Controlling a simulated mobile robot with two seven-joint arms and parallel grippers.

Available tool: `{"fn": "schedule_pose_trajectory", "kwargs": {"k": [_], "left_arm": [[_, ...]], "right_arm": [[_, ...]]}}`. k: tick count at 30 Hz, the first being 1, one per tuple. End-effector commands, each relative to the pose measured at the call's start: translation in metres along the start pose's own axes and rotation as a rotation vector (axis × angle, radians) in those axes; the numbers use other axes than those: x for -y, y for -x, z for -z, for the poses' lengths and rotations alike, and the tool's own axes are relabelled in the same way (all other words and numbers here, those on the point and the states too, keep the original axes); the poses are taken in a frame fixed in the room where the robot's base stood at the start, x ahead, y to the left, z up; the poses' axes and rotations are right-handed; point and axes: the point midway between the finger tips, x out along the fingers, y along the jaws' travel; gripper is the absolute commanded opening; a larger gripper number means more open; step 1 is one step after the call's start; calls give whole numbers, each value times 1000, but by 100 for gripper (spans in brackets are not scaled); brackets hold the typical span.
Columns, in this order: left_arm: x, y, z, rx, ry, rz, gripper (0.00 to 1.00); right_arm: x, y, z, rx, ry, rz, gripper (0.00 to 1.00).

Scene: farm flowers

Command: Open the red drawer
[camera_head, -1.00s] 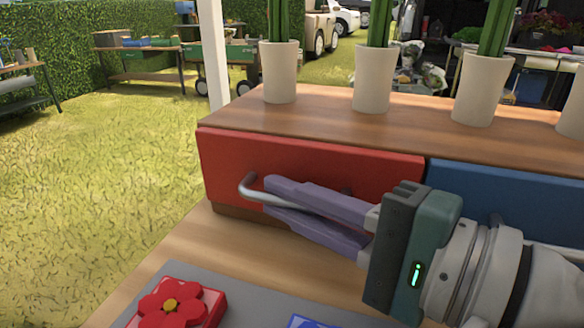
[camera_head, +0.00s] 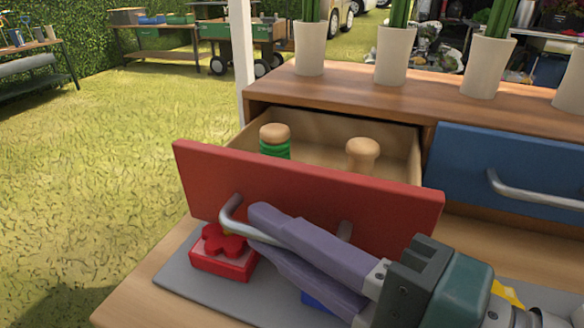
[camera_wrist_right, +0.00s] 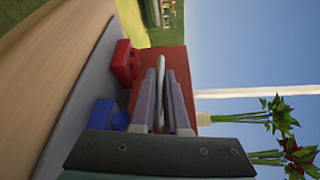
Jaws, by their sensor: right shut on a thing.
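The red drawer (camera_head: 330,192) is pulled out of the wooden cabinet, and its inside shows in the head view. Its front also shows in the right wrist view (camera_wrist_right: 177,58). My right gripper (camera_head: 255,228) is shut on the drawer's silver bar handle (camera_head: 229,211), with purple fingers on either side of it. The right wrist view shows the handle (camera_wrist_right: 160,85) between the fingers. Inside the drawer are a wooden-topped thing with green bands (camera_head: 275,143) and another with a rounded wooden top (camera_head: 362,154). My left gripper is not in view.
A blue drawer (camera_head: 510,175) with a silver handle is shut at right. White pots (camera_head: 310,48) with green stems stand on the cabinet top. A red flower block (camera_head: 222,255) sits on a grey mat (camera_head: 180,275) below the drawer front. A blue block (camera_head: 318,303) is partly hidden by my gripper.

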Motion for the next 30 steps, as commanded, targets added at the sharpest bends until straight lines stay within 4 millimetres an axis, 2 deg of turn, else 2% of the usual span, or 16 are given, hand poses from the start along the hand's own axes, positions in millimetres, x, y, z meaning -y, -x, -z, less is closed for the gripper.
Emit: {"fn": "schedule_pose_trajectory", "kwargs": {"k": [1, 2, 9, 17, 20, 30], "left_arm": [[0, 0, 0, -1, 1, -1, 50], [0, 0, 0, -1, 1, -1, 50], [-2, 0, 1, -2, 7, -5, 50], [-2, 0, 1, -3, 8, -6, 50], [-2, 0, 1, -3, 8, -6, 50], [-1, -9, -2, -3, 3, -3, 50]], "right_arm": [[-1, 0, 0, 1, 0, -2, 0], [-1, 0, 0, 1, 1, -2, 14], [0, 0, 0, 0, 1, -1, 41], [0, 1, 0, 0, 1, -1, 42], [-1, 8, 1, -1, 1, -2, 42], [-3, 74, 0, 1, 2, -6, 42]]}}
